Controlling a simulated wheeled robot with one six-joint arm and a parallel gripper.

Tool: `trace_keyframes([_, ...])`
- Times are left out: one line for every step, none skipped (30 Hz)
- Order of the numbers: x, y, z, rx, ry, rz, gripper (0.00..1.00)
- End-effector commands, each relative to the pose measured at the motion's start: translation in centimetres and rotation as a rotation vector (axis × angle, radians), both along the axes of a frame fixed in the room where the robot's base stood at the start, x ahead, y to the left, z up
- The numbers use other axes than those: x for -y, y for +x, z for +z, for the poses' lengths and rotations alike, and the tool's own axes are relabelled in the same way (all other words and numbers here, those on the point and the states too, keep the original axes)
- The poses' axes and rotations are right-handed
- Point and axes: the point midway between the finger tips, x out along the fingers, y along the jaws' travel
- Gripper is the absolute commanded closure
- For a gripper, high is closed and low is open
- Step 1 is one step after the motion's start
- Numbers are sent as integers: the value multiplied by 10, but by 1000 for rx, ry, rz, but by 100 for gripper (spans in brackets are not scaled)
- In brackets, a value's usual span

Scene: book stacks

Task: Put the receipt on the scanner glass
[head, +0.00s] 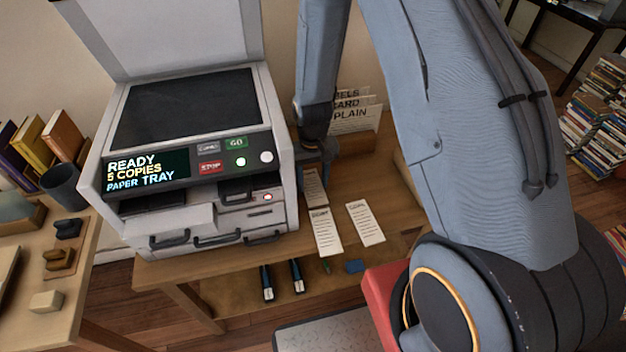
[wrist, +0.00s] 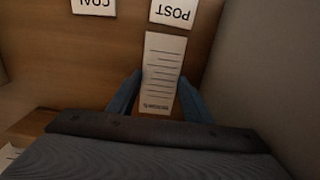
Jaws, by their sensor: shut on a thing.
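A narrow white printed slip, seemingly the receipt, lies between my fingers in the wrist view (wrist: 162,68). Its dark heading is upside down there and too small to read surely. In the head view its lower part shows (head: 315,189) below my gripper (head: 314,160), just right of the copier; its top is hidden. My gripper (wrist: 160,80) is shut on this slip, pointing down at the wooden table. I cannot tell whether the slip touches the table. The scanner glass (head: 186,107) is dark and bare on top of the copier, its lid (head: 165,35) raised.
Two more slips lie in front: one headed POST (head: 326,234), one apparently COAL (head: 365,223). The copier's side (wrist: 262,80) stands close in the wrist view. A paper rack (head: 356,140) stands behind. A side table (head: 60,285) holds stamps at the left.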

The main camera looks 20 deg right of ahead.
Motion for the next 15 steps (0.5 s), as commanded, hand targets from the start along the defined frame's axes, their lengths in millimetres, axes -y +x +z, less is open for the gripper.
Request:
trace_keyframes([0, 0, 0, 0, 0, 0, 75])
trace_keyframes([0, 0, 0, 0, 0, 0, 75])
trace_keyframes([0, 0, 0, 0, 0, 0, 75])
trace_keyframes([0, 0, 0, 0, 0, 0, 75])
trace_keyframes([0, 0, 0, 0, 0, 0, 75])
trace_keyframes([0, 0, -1, 0, 0, 0, 75])
trace_keyframes([0, 0, -2, 0, 0, 0, 75])
trace_keyframes([0, 0, -3, 0, 0, 0, 75])
trace_keyframes([0, 0, -3, 0, 0, 0, 52])
trace_keyframes([0, 0, -3, 0, 0, 0, 47])
trace_keyframes([0, 0, -3, 0, 0, 0, 42])
trace_keyframes([0, 0, -3, 0, 0, 0, 36])
trace_keyframes([0, 0, -3, 0, 0, 0, 35])
trace_keyframes([0, 0, -3, 0, 0, 0, 35])
trace_keyframes([0, 0, -2, 0, 0, 0, 35])
